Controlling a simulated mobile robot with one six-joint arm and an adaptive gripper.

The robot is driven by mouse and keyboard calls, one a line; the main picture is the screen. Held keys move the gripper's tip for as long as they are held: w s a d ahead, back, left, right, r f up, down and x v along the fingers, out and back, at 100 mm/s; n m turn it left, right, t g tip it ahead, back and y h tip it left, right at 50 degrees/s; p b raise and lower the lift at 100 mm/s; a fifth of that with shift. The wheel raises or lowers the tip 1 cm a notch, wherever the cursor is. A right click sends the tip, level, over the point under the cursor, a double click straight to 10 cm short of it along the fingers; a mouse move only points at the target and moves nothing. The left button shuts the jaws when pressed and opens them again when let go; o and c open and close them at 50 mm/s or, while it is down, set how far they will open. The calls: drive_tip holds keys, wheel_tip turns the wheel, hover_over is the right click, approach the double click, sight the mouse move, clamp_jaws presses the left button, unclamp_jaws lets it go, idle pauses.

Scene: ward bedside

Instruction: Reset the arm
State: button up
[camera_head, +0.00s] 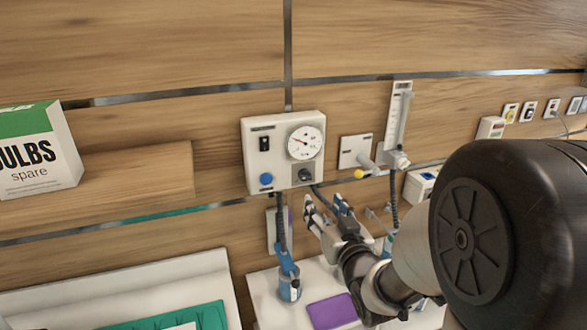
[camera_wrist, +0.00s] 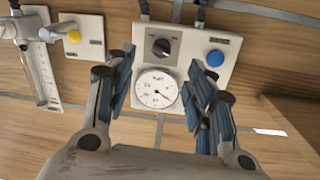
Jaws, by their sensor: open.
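My gripper (camera_head: 325,212) is at the end of my arm, in front of the wall panel and just below the white gauge box. In the wrist view my gripper (camera_wrist: 165,98) is open and empty, its two blue-padded fingers spread apart. The white gauge box (camera_head: 255,158) shows between and beyond the fingers; it also shows in the wrist view (camera_wrist: 200,42), upside down. It carries a round dial, a dark knob, a blue button and a black switch. I cannot tell the exact gap between fingers and box.
A flowmeter (camera_head: 397,118) and a yellow-tipped fitting (camera_head: 360,174) are on the wall right of the box. A suction hose and blue handle (camera_head: 287,270) hang below. A purple item (camera_head: 332,311) lies on a white surface.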

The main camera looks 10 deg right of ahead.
drive_tip(key=s+a+f+g+h, duration=0.1)
drive_tip(key=s+g, duration=1.1)
drive_tip(key=s, duration=2)
drive_tip(key=shift+s+f+g+h, duration=0.15)
drive_tip(key=shift+f+g+h, duration=0.25)
drive_tip(key=shift+f, duration=0.15)
